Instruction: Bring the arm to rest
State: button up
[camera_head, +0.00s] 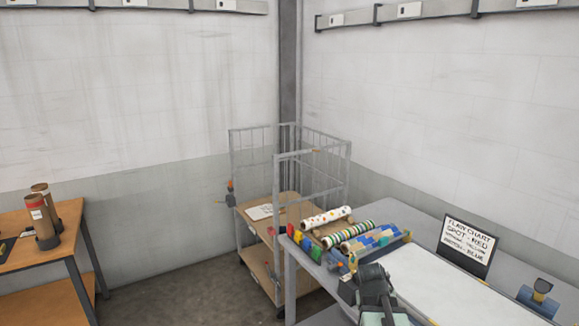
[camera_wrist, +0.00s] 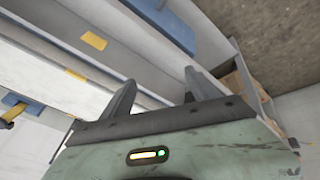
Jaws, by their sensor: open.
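My gripper (camera_wrist: 152,92) shows in the wrist view with its two dark fingers apart and nothing between them. The same view is strongly tilted and shows pale table surfaces beyond the fingers. In the head view my arm is folded at the lower middle, by the near left end of the grey table (camera_head: 291,270). The fingertips are hard to make out there.
Patterned rolls (camera_head: 350,233) lie on the table beside my arm. A flaw chart sign (camera_head: 468,246) stands at its back edge. A wire-sided cart (camera_head: 240,185) stands behind the table. A wooden bench (camera_head: 18,222) with brown tubes (camera_head: 43,228) is at left. Floor between them is clear.

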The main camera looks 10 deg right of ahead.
jog(key=s+a+f+n+g+y, duration=0.1)
jog(key=s+a+y, duration=0.1)
jog(key=a, duration=1)
jog(key=s+a+f+n+g+y, duration=0.2)
jog(key=s+a, duration=0.1)
jog(key=a, duration=0.9)
jog(key=shift+s+n+b, duration=0.2)
jog(key=shift+n+b, duration=0.1)
jog(key=shift+f, duration=0.1)
